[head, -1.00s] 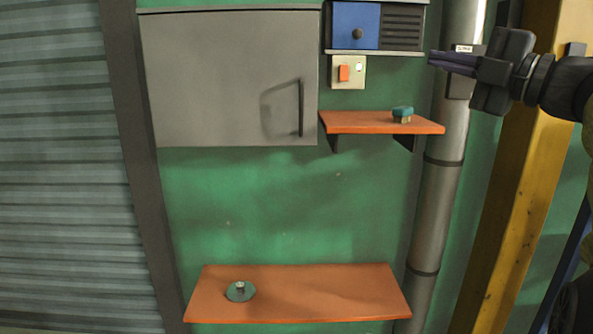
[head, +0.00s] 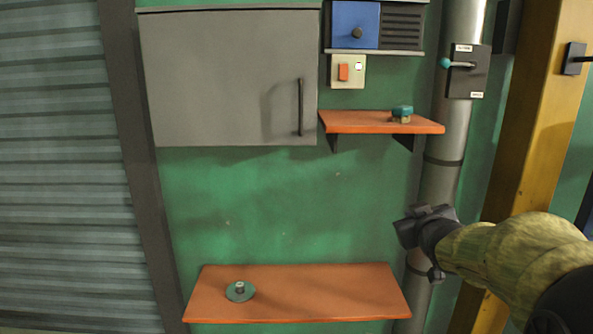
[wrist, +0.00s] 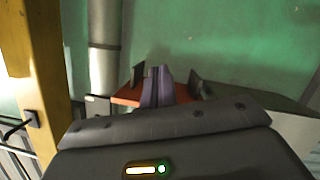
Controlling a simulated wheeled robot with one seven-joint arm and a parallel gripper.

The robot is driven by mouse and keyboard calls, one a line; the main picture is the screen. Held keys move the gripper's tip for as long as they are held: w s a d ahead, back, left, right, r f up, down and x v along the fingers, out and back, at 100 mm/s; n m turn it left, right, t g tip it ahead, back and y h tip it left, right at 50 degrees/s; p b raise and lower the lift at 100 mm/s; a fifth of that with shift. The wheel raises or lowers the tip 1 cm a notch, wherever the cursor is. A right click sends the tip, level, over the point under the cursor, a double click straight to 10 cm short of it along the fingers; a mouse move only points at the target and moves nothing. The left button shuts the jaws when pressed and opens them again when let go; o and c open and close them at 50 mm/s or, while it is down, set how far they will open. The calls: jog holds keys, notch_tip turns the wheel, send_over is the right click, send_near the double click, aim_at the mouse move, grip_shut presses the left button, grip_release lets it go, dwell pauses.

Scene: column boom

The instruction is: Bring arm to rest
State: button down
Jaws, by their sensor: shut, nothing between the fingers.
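My gripper (wrist: 157,86) is shut and empty; its purple fingers stand together in the wrist view. In the head view my arm reaches in from the lower right, with its dark wrist end in front of the grey pipe, above the right end of the lower orange shelf (head: 330,290). The fingers are hidden behind the wrist in the head view. My gripper looks clear of the wall and the shelves.
A small teal-topped object (head: 402,113) stands on the upper orange shelf (head: 350,123). A round dark green piece (head: 240,291) lies on the lower shelf. A grey cabinet (head: 230,80) is shut. A yellow post (head: 535,130) stands right.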

jog(key=s+a+f+m+g, duration=0.1)
jog(key=s+a+f+g, duration=0.2)
jog(key=s+f, duration=0.4)
jog(key=s+a+f+m+g+y, duration=0.1)
jog(key=s+a+f+g, duration=0.2)
jog(key=s+f+g, duration=0.2)
jog(key=s+a+f+m+g, duration=0.1)
jog(key=s+a+f+g, duration=0.3)
jog(key=s+f, duration=0.6)
notch_tip(320, 180, down, 3)
jog(key=shift+s+f+y, duration=0.1)
jog(key=shift+s+y, duration=0.2)
jog(key=shift+s, duration=0.1)
